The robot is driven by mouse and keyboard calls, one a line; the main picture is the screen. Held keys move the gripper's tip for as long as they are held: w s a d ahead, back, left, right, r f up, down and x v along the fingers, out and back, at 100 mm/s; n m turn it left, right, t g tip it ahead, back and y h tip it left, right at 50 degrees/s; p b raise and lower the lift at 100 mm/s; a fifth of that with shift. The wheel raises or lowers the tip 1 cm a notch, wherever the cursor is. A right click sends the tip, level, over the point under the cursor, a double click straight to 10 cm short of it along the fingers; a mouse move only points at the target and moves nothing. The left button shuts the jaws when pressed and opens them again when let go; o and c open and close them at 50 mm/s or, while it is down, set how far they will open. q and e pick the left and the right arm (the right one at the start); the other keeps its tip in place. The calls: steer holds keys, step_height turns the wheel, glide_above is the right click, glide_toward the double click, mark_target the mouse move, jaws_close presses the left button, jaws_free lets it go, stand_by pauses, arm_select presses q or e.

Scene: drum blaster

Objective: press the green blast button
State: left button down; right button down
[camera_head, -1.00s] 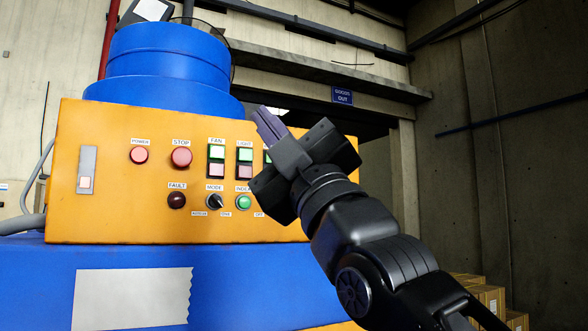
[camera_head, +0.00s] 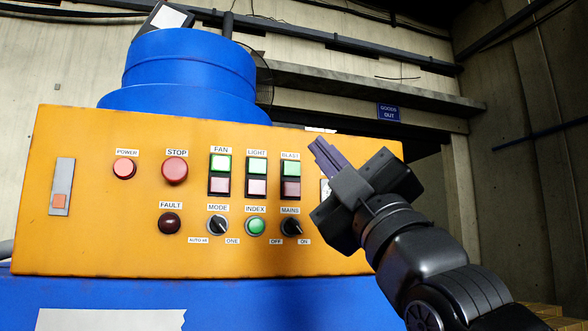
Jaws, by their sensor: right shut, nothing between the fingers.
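The green blast button (camera_head: 291,168) is the upper, green half of a two-part switch under the BLAST label, on the orange control panel (camera_head: 100,235). A reddish button (camera_head: 291,188) sits directly below it. My right gripper (camera_head: 321,146) is shut and empty, its fingers pointing up and to the left. In the picture its tips are just right of and slightly above the blast button. I cannot tell how far they are from the panel face. The gripper body hides part of the panel's right end. My left gripper is not in view.
Similar FAN (camera_head: 220,162) and LIGHT (camera_head: 257,166) switches are left of the blast switch. The MAINS knob (camera_head: 291,226) and green INDEX button (camera_head: 256,226) are below. A red STOP button (camera_head: 175,171) is farther left. A blue drum (camera_head: 190,65) rises behind the panel.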

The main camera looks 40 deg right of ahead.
mark_target(300, 171)
steer(key=shift+w+d+p, duration=0.4)
steer(key=shift+w+p, duration=0.05)
steer(key=shift+w, duration=0.9)
steer(key=shift+w+d+p, duration=0.4)
steer(key=shift+w+d, duration=0.05)
steer(key=shift+w, duration=0.95)
steer(key=shift+w+d+p, duration=0.4)
steer(key=shift+w+p, duration=0.05)
steer(key=shift+w, duration=0.9)
steer(key=shift+w, duration=0.1)
steer(key=shift+w+d, duration=0.15)
steer(key=shift+w, duration=0.15)
steer(key=shift+w+d, duration=0.1)
steer(key=shift+w, duration=0.35)
steer(key=shift+s, duration=0.2)
steer(key=shift+s+a+b, duration=0.25)
steer(key=shift+s+b, duration=0.35)
steer(key=shift+s, duration=0.05)
